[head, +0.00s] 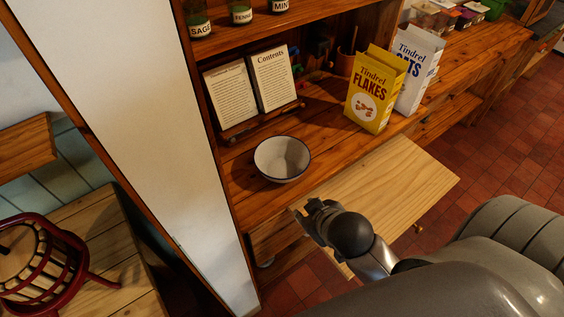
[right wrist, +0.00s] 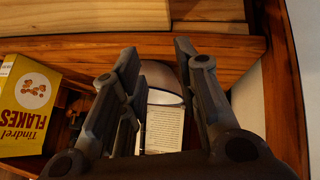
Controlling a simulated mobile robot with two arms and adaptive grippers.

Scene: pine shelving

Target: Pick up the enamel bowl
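The enamel bowl (head: 282,158), white inside with a dark rim, stands upright on the wooden shelf counter in front of an open book. My right gripper (head: 314,207) is in front of the bowl and apart from it, close to the counter's front edge. In the right wrist view, the two fingers of this gripper (right wrist: 157,50) are spread and nothing is held. Part of the bowl (right wrist: 166,82) shows between and beyond the fingers, which hide some of it. My left gripper is not in view.
A yellow flakes box (head: 375,90) and a white cereal box (head: 416,70) stand to the right of the bowl. The open book (head: 250,85) rests on a stand behind it. A pale board (head: 395,180) juts out below the counter. A white upright panel (head: 150,120) is at left.

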